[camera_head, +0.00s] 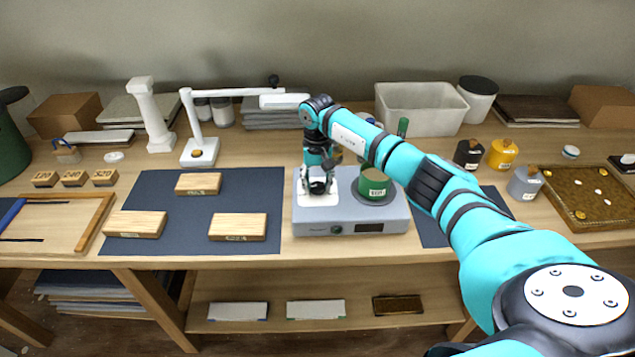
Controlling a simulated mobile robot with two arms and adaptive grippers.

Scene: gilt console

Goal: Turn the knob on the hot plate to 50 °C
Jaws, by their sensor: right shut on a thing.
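The hot plate (300,222) is a grey box on the table in the middle. Its front face has a small greenish knob (337,230) and a dark display (369,228); the knob's marks are too small to read. A green labelled pot (374,184) stands on the right part of its top. My right gripper (317,188) points down over the left part of the top, behind and left of the knob and apart from it. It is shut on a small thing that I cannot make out. My left gripper is not in view.
Wooden blocks (238,227) lie on a dark mat (180,238) to the left. A white lamp (199,150) stands behind it. Yellow (502,155) and grey (525,183) pots stand right, beside a brown tray (585,222). A white bin (420,110) is at the back.

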